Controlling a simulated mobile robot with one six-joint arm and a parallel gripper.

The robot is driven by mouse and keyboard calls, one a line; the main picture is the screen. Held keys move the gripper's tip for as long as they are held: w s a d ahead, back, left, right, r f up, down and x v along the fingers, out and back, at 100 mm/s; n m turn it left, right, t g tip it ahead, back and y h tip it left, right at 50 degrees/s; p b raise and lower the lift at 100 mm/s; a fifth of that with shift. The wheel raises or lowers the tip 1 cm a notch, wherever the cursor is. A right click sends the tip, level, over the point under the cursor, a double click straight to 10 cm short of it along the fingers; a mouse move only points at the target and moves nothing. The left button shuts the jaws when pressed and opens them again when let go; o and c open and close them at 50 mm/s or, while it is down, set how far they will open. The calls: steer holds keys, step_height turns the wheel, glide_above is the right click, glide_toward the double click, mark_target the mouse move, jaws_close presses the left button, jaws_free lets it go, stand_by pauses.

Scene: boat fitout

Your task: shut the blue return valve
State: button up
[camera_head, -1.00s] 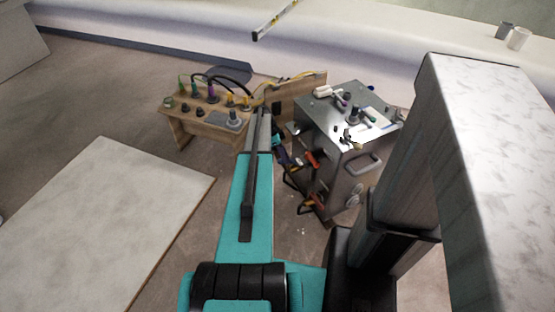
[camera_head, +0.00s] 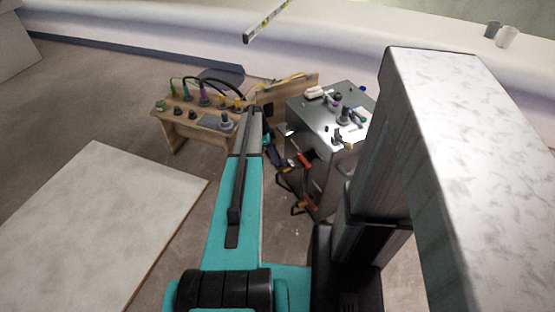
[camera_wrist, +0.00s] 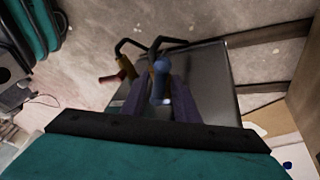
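My gripper (camera_wrist: 160,100) shows in the wrist view with its two purple fingers apart, one on each side of a blue handle (camera_wrist: 161,80). The handle fills most of the gap between them; I cannot tell whether both fingers touch it. A black bent rod leads from the handle's far end. An orange-brown handle (camera_wrist: 120,75) on a similar black rod lies to its left, clear of the fingers. In the head view my gripper (camera_head: 279,157) is small and partly hidden by my arm, left of the metal cabinet (camera_head: 318,113). The blue handle cannot be made out there.
Orange-red handles (camera_head: 304,160) stick out from the cabinet's left side, close to my gripper. Tools lie on the cabinet top. A wooden bench (camera_head: 177,122) with plugs and cables stands to the left. A pale board (camera_head: 95,230) lies on the floor at left.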

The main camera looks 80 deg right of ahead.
steer(key=shift+o, duration=0.5)
steer(key=shift+s, duration=0.1)
steer(key=shift+d+r, duration=0.15)
steer(key=shift+r, duration=0.4)
steer(key=v, duration=1.2)
steer(key=shift+w+r, duration=0.25)
steer(key=shift+w, duration=0.15)
